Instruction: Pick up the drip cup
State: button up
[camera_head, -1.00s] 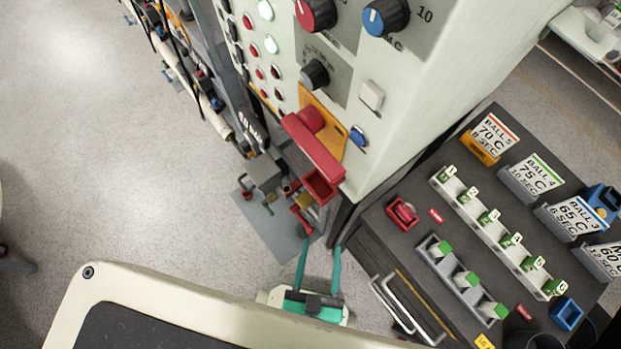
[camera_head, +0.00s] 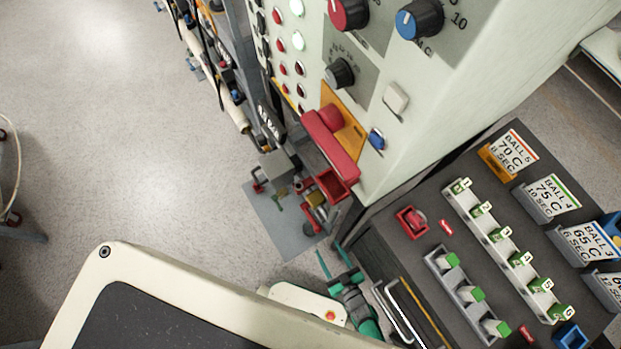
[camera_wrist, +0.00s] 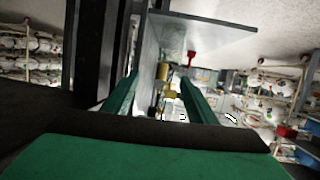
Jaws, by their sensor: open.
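A small open red cup (camera_head: 333,186) sits below the red handle on the front of the press; I take it as the drip cup, but its label is not readable. My gripper (camera_head: 331,257) is low in front of the press, below and apart from this cup. Its two green fingers are spread and empty. In the wrist view my gripper (camera_wrist: 160,82) shows brass fittings (camera_wrist: 167,72) beyond and between the fingertips, with a small red part (camera_wrist: 190,58) near them. I cannot tell whether that red part is the cup.
The press (camera_head: 450,100) rises above my gripper. A dark bench (camera_head: 440,285) with green-marked holders and a red tray (camera_head: 412,222) stands close on the right. Brass and red fittings stand over a grey plate (camera_head: 270,222). Open floor (camera_head: 130,150) lies to the left.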

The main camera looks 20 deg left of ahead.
notch_tip(320, 180, down, 3)
jog(key=a+g, duration=0.1)
jog(key=a, duration=0.1)
jog(key=y, duration=0.1)
send_near(307, 224)
jog(key=shift+w+a+f+n, duration=0.4)
jog(key=shift+w+a+f, duration=0.15)
jog(key=shift+f, duration=0.1)
jog(key=x, duration=0.4)
jog(key=shift+a+r, duration=0.3)
jog(key=shift+a, duration=0.05)
jog(key=shift+w+a+f, duration=0.2)
jog(key=shift+w+a, duration=0.15)
jog(key=shift+w, duration=0.05)
jog(key=c, duration=0.8)
